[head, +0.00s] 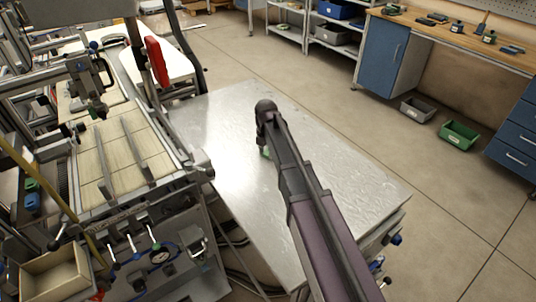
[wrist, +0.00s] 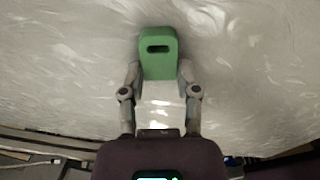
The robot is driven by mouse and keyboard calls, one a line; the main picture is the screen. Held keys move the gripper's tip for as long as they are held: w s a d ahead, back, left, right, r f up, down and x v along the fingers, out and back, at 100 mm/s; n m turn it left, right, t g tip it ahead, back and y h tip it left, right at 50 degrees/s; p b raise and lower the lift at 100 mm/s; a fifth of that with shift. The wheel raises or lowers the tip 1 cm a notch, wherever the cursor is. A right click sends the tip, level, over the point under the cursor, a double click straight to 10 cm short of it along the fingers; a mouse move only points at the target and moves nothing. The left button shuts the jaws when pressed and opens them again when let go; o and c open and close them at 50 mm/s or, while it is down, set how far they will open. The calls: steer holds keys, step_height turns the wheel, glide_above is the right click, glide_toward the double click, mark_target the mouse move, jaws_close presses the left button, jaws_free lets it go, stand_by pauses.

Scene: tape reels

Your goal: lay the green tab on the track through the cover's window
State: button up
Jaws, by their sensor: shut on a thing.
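The green tab (wrist: 159,66) is a rounded block with a dark slot near its far end, seen in the wrist view. My gripper (wrist: 159,76) is shut on it, one finger at each side. In the head view only a small green bit of the tab (head: 266,152) shows beside my wrist, over the metal table; my arm hides the rest. I cannot tell whether the tab touches the tabletop. I cannot make out the track or the cover with its window in either view.
The bare metal table (head: 215,125) has free room around my arm. A machine with a slatted bed (head: 122,160) and levers stands close on the left. A blue-fronted workbench (head: 380,62), a grey bin (head: 417,109) and a green bin (head: 459,135) are at the back right.

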mark_target(266, 153)
steer(key=shift+c, duration=0.3)
steer(key=shift+r, duration=0.15)
step_height(266, 153, up, 3)
steer(key=p, duration=0.3)
steer(key=s, duration=0.5)
steer(key=s+r+p, duration=0.1)
steer(key=s, duration=0.4)
steer(key=s+p, duration=0.1)
steer(key=s, duration=0.5)
steer(key=shift+a+r, duration=0.25)
steer(key=shift+r, duration=0.1)
steer(key=shift+s, duration=0.1)
